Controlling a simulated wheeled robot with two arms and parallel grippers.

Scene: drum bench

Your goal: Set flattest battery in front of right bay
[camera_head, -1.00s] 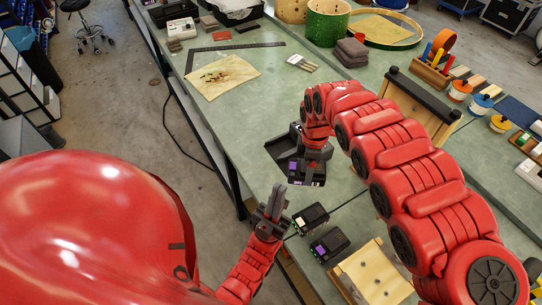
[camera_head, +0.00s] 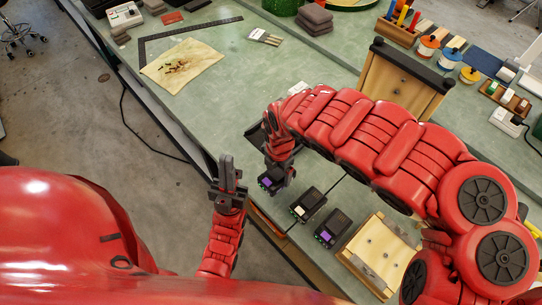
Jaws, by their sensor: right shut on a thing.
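My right gripper (camera_head: 278,162) is shut on a dark battery (camera_head: 271,179) with a purple patch, at the bench's near edge; whether it touches the bench I cannot tell. Two more dark batteries are to its right: one with a pale patch (camera_head: 308,205) and one with a purple patch (camera_head: 333,229). Their charge marks are too small to read. My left gripper (camera_head: 227,160) points up beside the bench edge, empty, its fingers looking close together. A dark tray-like piece (camera_head: 254,136) is partly hidden behind my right gripper. I cannot make out which part is the right bay.
A wooden cradle (camera_head: 382,252) stands right of the batteries. A wooden stand with a black top bar (camera_head: 405,80) is behind my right arm. A cloth (camera_head: 182,66), a metal square (camera_head: 190,30) and brushes (camera_head: 265,37) lie farther back. The green bench (camera_head: 215,105) between is clear.

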